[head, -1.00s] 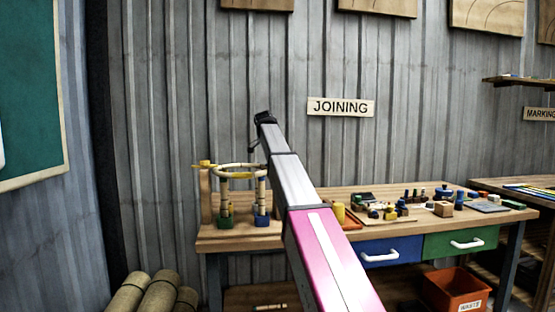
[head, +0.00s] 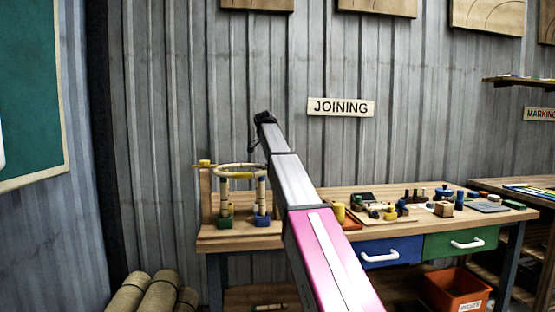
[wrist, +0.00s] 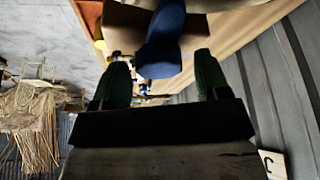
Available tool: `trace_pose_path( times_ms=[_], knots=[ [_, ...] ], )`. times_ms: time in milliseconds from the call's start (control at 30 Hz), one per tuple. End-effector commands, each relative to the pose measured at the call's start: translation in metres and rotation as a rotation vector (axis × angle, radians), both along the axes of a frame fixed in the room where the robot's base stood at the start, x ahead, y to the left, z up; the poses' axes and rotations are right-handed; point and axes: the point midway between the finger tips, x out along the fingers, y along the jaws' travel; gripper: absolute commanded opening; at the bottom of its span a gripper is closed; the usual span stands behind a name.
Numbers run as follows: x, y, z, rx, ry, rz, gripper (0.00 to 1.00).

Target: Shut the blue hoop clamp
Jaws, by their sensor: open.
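The hoop jig (head: 240,168) stands at the left end of the bench, a pale ring on posts with blue and green feet. Its blue foot part (head: 262,219) is at the right front, beside my arm. In the wrist view, a large blue piece (wrist: 168,38), seemingly the blue clamp, lies ahead and between the two green fingers of my gripper (wrist: 162,62). The fingers are apart, and I cannot tell whether they touch it.
The bench (head: 240,241) carries an orange tray (head: 352,221) and several small parts to the right of my arm. Blue (head: 385,253) and green (head: 455,243) drawers sit below. An orange waste bin (head: 457,292) and rolled bundles (head: 160,294) are on the floor.

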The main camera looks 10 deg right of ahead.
Motion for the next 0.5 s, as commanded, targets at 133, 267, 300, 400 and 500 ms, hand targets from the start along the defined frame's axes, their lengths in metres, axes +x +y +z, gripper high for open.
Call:
trace_pose_path(
  times_ms=[133, 267, 300, 400, 500],
  knots=[
    [-0.001, 0.006, 0.014, 0.0, -0.001, 0.001, 0.69],
    [-0.004, 0.014, 0.037, 0.0, -0.002, 0.001, 0.69],
    [-0.005, 0.017, 0.044, 0.0, -0.002, 0.001, 0.69],
    [-0.008, 0.024, 0.062, 0.0, -0.002, 0.001, 0.69],
    [-0.01, 0.03, 0.076, -0.001, -0.001, 0.0, 0.69]
  ],
)
